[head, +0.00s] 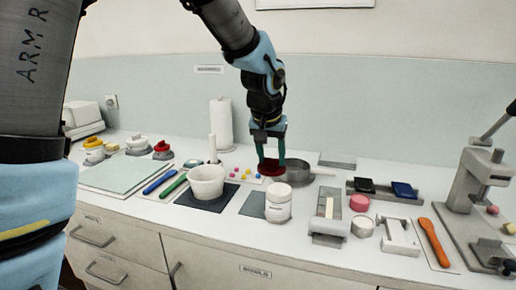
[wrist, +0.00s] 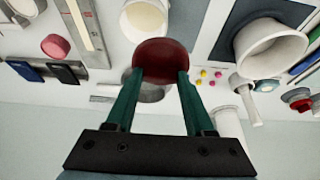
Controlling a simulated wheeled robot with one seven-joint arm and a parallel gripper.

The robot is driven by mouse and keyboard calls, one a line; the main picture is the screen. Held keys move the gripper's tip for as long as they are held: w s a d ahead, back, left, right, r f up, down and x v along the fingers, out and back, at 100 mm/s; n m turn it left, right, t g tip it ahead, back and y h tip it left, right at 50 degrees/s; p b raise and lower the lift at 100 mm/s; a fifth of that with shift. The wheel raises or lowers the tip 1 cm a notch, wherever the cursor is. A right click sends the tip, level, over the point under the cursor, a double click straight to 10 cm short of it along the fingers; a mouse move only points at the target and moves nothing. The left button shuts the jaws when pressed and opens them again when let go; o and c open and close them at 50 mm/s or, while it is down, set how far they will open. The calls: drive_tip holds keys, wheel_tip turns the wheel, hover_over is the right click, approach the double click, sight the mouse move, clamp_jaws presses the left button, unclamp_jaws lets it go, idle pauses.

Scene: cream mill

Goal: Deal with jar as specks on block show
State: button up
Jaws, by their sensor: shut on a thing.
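My gripper (head: 270,160) points down over the counter, its two green fingers shut on a dark red round lid-like piece (head: 271,168), held above the counter. The piece also shows in the wrist view (wrist: 161,60) between the fingertips. The white labelled jar (head: 278,204) stands upright in front of my gripper, apart from the held piece. In the wrist view the jar (wrist: 146,32) looks open-topped with cream-coloured contents. Small pink, yellow and blue specks (head: 236,175) lie left of my gripper; I cannot tell whether they are on a block.
A grey metal pan (head: 296,174) stands just behind the held piece. A white mortar (head: 207,182) on a dark mat is left of the jar. A scale-like tray (head: 328,213), pink disc (head: 359,202), ink pads (head: 383,189) and a press (head: 475,195) fill the right.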

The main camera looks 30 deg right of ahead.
sight(279, 174)
drive_tip(key=s, duration=0.1)
drive_tip(key=s+r+p, duration=0.1)
drive_tip(key=s, duration=0.1)
drive_tip(key=shift+s+d+r, duration=0.15)
drive_tip(key=shift+r, duration=0.05)
drive_tip(key=shift+s, duration=0.25)
drive_tip(key=shift+f+b, duration=1.8)
drive_tip(key=shift+f, duration=0.6)
drive_tip(key=shift+f+b, duration=0.6)
drive_tip(key=shift+b, duration=0.45)
idle(0.4)
drive_tip(key=o, duration=1.4)
drive_tip(key=shift+c, duration=0.2)
drive_tip(key=shift+o, duration=0.4)
drive_tip(key=shift+o, duration=0.6)
